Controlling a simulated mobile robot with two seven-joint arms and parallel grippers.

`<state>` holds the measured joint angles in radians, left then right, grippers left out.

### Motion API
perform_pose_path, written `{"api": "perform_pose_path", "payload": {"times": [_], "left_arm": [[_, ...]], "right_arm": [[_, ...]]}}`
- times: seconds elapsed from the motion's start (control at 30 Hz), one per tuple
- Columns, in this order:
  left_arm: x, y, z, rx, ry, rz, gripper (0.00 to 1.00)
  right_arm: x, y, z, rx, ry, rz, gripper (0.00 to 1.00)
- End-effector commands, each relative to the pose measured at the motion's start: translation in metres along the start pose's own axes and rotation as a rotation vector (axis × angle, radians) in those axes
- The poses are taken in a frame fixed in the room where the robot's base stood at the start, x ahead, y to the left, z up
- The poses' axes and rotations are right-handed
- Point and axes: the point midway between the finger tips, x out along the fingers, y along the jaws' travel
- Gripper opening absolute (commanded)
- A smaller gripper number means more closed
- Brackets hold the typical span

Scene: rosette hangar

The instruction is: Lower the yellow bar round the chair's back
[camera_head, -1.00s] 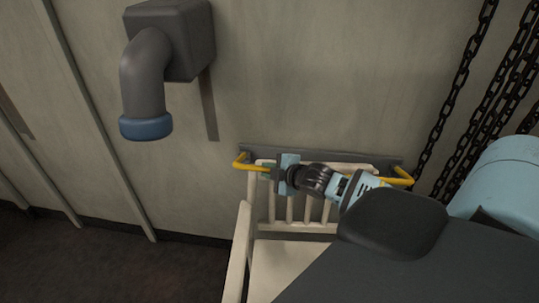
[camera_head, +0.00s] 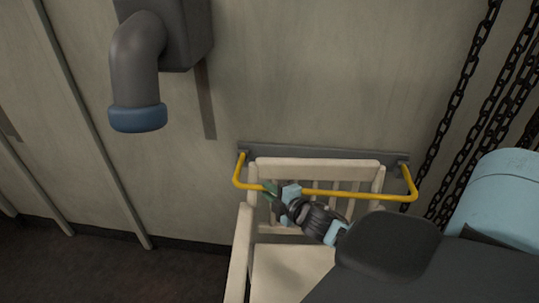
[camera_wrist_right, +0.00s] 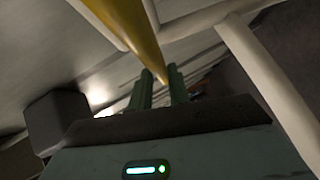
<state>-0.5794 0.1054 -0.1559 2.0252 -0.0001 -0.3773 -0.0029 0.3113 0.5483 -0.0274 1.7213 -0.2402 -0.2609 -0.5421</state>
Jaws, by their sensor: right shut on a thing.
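The yellow bar (camera_head: 345,195) is a U shape, its ends joined to a grey wall rail (camera_head: 325,155). Its long front stretch crosses in front of the cream chair's back (camera_head: 318,170), below the top rail, with the bar's ends reaching past both sides. My right gripper (camera_head: 270,189) is shut on the bar near its left end. In the right wrist view, the bar (camera_wrist_right: 128,28) runs down between the green fingers (camera_wrist_right: 161,82) of my gripper. My forearm hides part of the chair's back and seat. My left gripper is not in view.
A grey pipe with a blue collar (camera_head: 138,117) sticks out of the wall at upper left. Dark chains (camera_head: 462,85) hang at the right. The chair's left armrest (camera_head: 240,245) stands near my right arm. Floor at lower left is clear.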

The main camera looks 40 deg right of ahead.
Motion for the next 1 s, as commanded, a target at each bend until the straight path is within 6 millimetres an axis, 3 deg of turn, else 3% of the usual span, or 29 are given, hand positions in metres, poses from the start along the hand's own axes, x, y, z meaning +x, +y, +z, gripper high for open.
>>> {"api": "perform_pose_path", "payload": {"times": [0.37,0.4,0.57,0.87,1.0], "left_arm": [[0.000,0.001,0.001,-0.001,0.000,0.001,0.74],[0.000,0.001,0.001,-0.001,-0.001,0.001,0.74],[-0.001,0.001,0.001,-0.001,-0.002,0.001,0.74],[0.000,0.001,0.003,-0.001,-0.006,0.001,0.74],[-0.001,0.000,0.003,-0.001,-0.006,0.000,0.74]], "right_arm": [[-0.001,-0.009,0.001,0.004,-0.004,-0.017,0.00],[-0.001,-0.010,0.001,0.004,-0.004,-0.017,0.20],[-0.001,-0.009,0.001,0.004,-0.004,-0.016,0.40],[-0.002,-0.006,0.001,0.002,-0.002,-0.010,0.40],[-0.011,-0.006,0.001,0.002,-0.002,-0.010,0.40]]}}
